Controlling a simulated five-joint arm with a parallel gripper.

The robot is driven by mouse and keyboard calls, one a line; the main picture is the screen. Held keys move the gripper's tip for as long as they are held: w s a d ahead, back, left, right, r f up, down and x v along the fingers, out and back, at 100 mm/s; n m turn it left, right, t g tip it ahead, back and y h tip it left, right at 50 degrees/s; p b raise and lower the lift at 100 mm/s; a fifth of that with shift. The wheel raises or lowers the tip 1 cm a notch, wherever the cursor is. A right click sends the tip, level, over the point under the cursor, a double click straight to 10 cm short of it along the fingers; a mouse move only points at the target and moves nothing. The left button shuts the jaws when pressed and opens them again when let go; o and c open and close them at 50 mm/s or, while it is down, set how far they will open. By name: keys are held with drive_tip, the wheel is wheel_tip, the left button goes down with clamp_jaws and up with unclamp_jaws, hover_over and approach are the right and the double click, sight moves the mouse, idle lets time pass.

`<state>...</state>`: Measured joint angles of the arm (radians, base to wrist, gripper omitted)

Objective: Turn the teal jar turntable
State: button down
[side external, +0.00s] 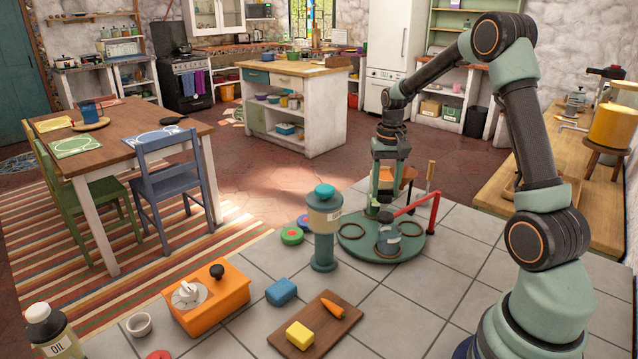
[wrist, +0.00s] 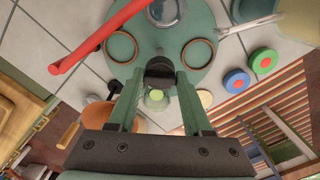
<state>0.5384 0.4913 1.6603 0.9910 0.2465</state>
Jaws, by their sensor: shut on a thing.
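The teal turntable (side external: 352,246) lies on the tiled counter and carries round dark rings. It also shows in the wrist view (wrist: 160,30). A clear glass jar (side external: 387,240) stands on its near side and shows at the top of the wrist view (wrist: 164,12). Another jar with a green-yellow middle (wrist: 156,98) shows between my fingers in the wrist view. My gripper (side external: 385,212) points down over the turntable. In the wrist view my fingertips (wrist: 159,70) are shut on a dark knob-like part (wrist: 159,66). Its join to the turntable is hidden.
A red bent bar (side external: 432,212) stands at the turntable's right. An orange box (side external: 222,297), blue block (side external: 281,292) and cutting board (side external: 345,322) lie nearer. Tiles to the right are clear.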

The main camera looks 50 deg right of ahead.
drive_tip(key=shift+r+m, duration=0.15)
drive_tip(key=shift+m, duration=3.75)
drive_tip(key=shift+d+m, duration=0.1)
drive_tip(key=shift+m, duration=0.5)
drive_tip(key=c, duration=0.6)
unclamp_jaws()
